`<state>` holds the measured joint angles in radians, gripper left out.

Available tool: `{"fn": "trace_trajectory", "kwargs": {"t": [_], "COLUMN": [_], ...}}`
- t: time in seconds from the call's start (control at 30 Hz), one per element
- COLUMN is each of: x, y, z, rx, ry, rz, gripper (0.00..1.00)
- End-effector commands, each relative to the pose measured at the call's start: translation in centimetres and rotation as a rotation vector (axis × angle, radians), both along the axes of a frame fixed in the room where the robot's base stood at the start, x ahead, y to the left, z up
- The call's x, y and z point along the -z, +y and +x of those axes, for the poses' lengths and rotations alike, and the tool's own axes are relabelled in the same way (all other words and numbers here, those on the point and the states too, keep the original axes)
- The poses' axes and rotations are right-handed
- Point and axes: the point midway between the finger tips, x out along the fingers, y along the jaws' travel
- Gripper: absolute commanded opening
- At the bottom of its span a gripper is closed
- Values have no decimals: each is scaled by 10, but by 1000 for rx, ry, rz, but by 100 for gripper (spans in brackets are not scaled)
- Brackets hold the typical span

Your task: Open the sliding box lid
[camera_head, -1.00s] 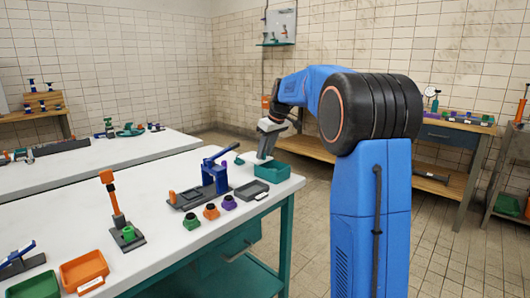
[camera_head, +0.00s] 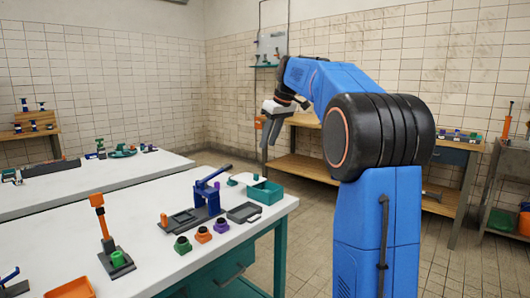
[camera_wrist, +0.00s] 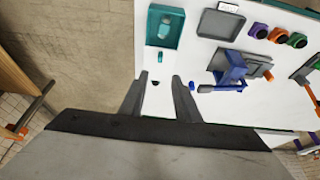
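A flat dark grey box (camera_head: 243,213) with a pale tab at its near edge lies on the white bench; I cannot tell surely whether it is the sliding box or how its lid stands. In the wrist view this dark grey box (camera_wrist: 220,25) is at the top, right of centre. An open teal bin (camera_head: 265,191) stands beside it, also in the wrist view (camera_wrist: 153,38). My gripper (camera_head: 268,138) is in the air above the bench's far end, apart from both. In the wrist view my gripper (camera_wrist: 160,76) shows two spread fingers with nothing between them.
A blue lever press (camera_head: 207,195) stands left of the grey box. Green, orange and purple pieces (camera_head: 203,235) line the bench front. An orange-topped stand (camera_head: 104,228) is farther left. A small teal piece (camera_wrist: 160,57) lies by the bin.

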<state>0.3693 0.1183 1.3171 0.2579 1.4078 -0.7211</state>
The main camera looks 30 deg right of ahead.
Motion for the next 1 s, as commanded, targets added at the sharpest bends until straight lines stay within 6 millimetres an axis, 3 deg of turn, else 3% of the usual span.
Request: {"fn": "trace_trajectory", "kwargs": {"t": [0.23,0.8,1.0], "x": [-19,-20,-16], "y": [-3,-3,17], "z": [-8,-9,-29], "rx": [1,0,20], "ry": [0,1,4], "rz": [0,0,-1], "gripper": [30,30,30]}}
